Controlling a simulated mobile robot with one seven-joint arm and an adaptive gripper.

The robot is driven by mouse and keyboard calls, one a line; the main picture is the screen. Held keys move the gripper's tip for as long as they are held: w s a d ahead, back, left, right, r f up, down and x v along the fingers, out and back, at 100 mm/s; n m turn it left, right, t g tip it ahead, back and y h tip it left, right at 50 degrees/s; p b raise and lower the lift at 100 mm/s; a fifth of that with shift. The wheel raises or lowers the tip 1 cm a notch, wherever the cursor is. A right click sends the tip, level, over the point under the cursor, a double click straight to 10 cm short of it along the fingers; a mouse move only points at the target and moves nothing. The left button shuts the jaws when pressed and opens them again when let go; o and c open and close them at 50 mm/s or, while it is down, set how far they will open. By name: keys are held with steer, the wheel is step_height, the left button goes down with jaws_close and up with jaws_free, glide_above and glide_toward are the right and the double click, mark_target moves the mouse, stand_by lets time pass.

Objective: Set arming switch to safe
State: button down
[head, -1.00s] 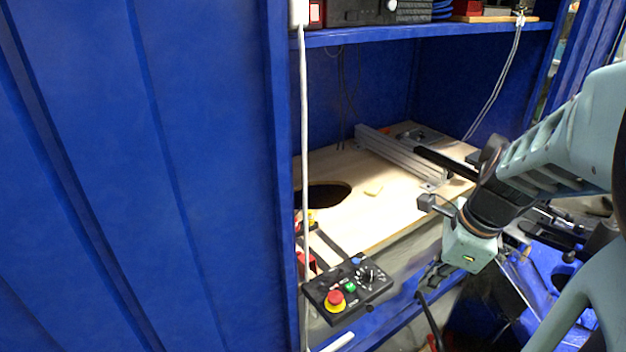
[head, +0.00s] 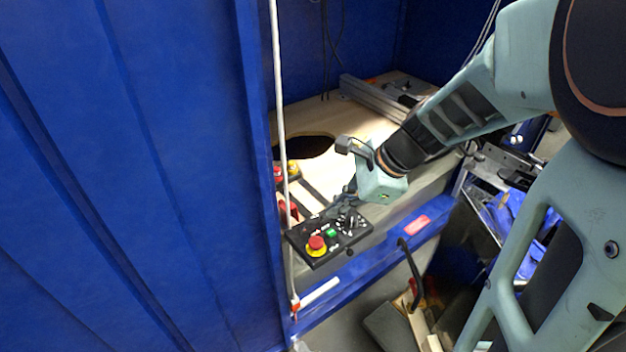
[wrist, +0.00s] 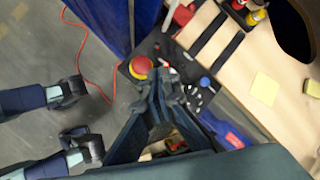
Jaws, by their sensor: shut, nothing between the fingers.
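A black control box (head: 296,237) sits at the front left of the cabinet. It carries a red mushroom button (head: 317,242) on a yellow base, a green button (head: 331,233), and a dial with white markings (head: 350,222) at its right end. My gripper (head: 346,203) is over the dial end of the box, pointing down, shut and empty. In the wrist view the shut fingertips (wrist: 167,78) lie in front of the box, right of the red button (wrist: 141,67), and hide part of its face. I cannot tell whether they touch the dial, or which way it is set.
A white upright pole (head: 281,130) stands left of the box by the blue cabinet wall (head: 150,180). Behind the box is a wooden board (head: 385,128) with a dark round hole (head: 303,146). A red and yellow button unit (head: 284,172) stands behind the box's left end.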

mark_target(302, 232)
steer(key=b+x, duration=0.3)
steer(key=x, duration=0.7)
steer(key=shift+r+p, duration=0.3)
steer(key=shift+p, duration=0.8)
steer(key=shift+f, duration=0.15)
